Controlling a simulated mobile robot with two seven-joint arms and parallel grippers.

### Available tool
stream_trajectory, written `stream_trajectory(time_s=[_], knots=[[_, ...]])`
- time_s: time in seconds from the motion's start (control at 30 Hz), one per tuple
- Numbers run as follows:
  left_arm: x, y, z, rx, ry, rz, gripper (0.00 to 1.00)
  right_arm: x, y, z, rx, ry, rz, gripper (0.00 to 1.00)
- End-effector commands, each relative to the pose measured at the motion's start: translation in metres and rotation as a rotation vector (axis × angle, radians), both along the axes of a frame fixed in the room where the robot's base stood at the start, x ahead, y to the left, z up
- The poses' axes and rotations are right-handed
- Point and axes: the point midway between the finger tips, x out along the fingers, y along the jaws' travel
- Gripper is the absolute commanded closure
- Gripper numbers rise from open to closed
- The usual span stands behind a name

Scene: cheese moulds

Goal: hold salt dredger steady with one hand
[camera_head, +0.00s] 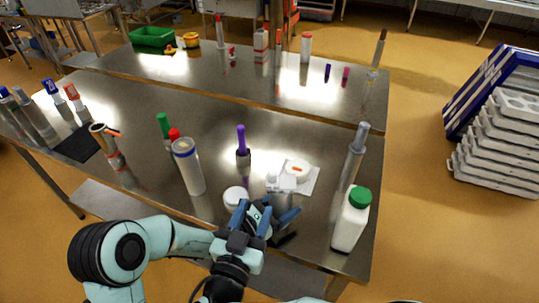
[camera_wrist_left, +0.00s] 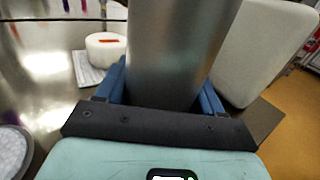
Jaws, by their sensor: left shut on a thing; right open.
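The salt dredger (camera_wrist_left: 178,50) is a grey metal cylinder that fills the middle of the left wrist view. My left gripper (camera_wrist_left: 165,88) is shut on it, with one blue finger on either side. The dredger's top and bottom are out of that view.
A white cheese (camera_head: 298,170) lies on paper behind the dredger. A white tub (camera_head: 235,195) stands just left of it. A white bottle with a green cap (camera_head: 350,220) and a tall grey cylinder (camera_head: 352,162) stand to the right. A blue-rimmed container (camera_head: 188,168) stands left.

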Motion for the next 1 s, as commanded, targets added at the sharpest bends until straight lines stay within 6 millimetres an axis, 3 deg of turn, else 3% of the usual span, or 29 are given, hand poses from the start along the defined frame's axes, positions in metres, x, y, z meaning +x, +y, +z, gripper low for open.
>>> stream_trajectory(time_s=[0.37, 0.4, 0.47, 0.8, 1.0], knots=[[0.0, 0.0, 0.0, 0.0, 0.0, 0.001, 0.76, 0.0, 0.0, 0.0, 0.0, 0.0, 0.0, 0.54], [0.0, 0.0, 0.0, 0.0, 0.0, 0.001, 0.2, 0.0, 0.0, 0.0, 0.0, 0.0, 0.0, 0.54], [0.0, 0.0, 0.0, 0.0, 0.0, 0.001, 0.03, 0.0, 0.0, 0.0, 0.0, 0.0, 0.0, 0.54], [-0.002, 0.003, 0.0, 0.0, 0.0, 0.001, 0.03, 0.0, 0.0, 0.0, 0.0, 0.0, 0.0, 0.54], [-0.019, 0.025, 0.0, 0.002, 0.001, 0.005, 0.03, 0.0, 0.0, 0.0, 0.0, 0.0, 0.0, 0.54]])
